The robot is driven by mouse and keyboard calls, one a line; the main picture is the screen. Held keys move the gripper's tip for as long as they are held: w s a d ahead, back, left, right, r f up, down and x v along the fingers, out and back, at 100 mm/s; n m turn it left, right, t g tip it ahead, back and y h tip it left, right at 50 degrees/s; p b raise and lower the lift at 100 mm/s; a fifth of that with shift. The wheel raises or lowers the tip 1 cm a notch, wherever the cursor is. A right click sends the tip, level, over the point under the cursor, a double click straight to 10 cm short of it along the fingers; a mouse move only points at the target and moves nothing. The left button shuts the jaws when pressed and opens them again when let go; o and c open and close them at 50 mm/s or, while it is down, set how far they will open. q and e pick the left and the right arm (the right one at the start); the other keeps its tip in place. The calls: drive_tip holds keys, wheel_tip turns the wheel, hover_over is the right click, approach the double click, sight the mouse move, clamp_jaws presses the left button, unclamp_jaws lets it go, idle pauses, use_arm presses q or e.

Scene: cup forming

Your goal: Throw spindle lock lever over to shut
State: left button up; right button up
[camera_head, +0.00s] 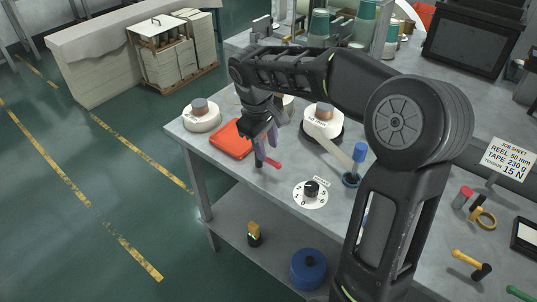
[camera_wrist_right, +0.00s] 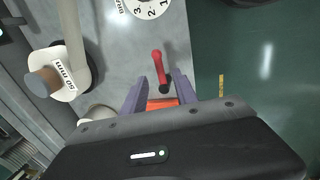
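The spindle lock lever looks to be the short red-handled lever (camera_head: 273,163) near the bench's front edge. In the right wrist view its red handle (camera_wrist_right: 157,62) points away from the gripper, with a dark end nearest me. My right gripper (camera_head: 264,145) is just above it in the head view. In the wrist view the right gripper's purple fingers (camera_wrist_right: 160,88) are apart, on either side of the lever's dark end, with gaps visible. Whether a finger touches it cannot be told. My left gripper is not in view.
A red-orange tray (camera_head: 231,140) lies left of the lever. A numbered dial (camera_head: 311,193) is in front, and a white 50 mm unit (camera_head: 323,124) is behind. A blue-topped post (camera_head: 359,154) stands to the right. Tools and tape (camera_head: 484,218) lie on the right.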

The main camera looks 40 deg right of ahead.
sight(269, 160)
drive_tip(key=f, duration=0.4)
drive_tip(key=shift+w+d, duration=0.15)
drive_tip(key=shift+d, duration=0.25)
drive_tip(key=shift+c, duration=0.5)
clamp_jaws()
idle(0.5)
